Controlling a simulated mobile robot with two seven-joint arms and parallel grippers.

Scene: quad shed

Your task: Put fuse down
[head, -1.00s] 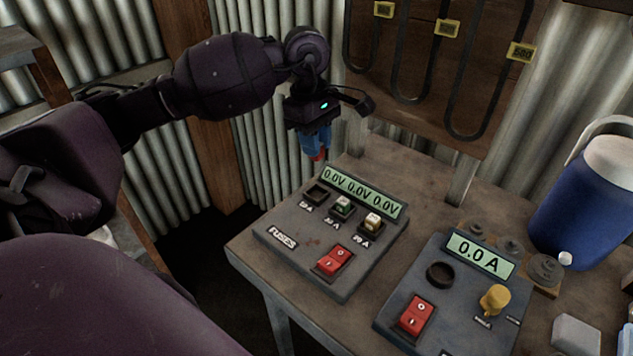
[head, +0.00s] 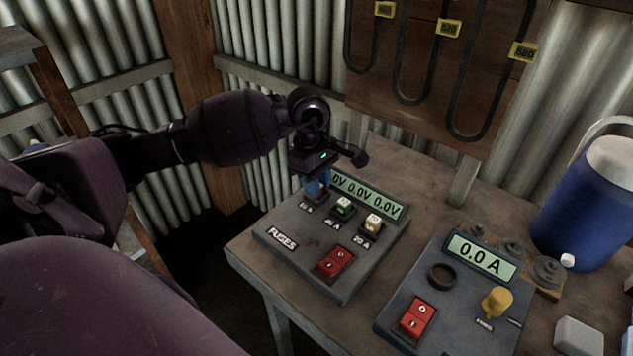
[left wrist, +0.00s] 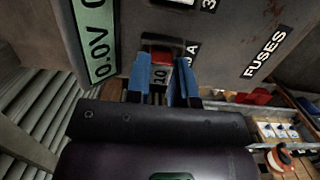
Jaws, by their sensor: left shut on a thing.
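My left gripper (head: 318,186) is over the leftmost slot of the grey fuse box (head: 292,222), its blue fingers pointing down. In the left wrist view the blue fingers (left wrist: 163,88) are shut on a red fuse (left wrist: 159,72) marked "10". The fuse is at the slot; I cannot tell how deep it sits. Two other fuses, one green-topped (head: 343,206) and one pale (head: 373,223), stand in the slots to the right. The box has a red switch (head: 334,262) and a display (head: 372,197) reading 0.0V. My right gripper is not in view.
A second grey box (head: 452,292) with a 0.0 A display, red switch and yellow knob stands to the right on the workbench (head: 246,244). A blue jug (head: 580,215) stands at the far right. A wooden board (head: 425,75) with cables stands behind.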

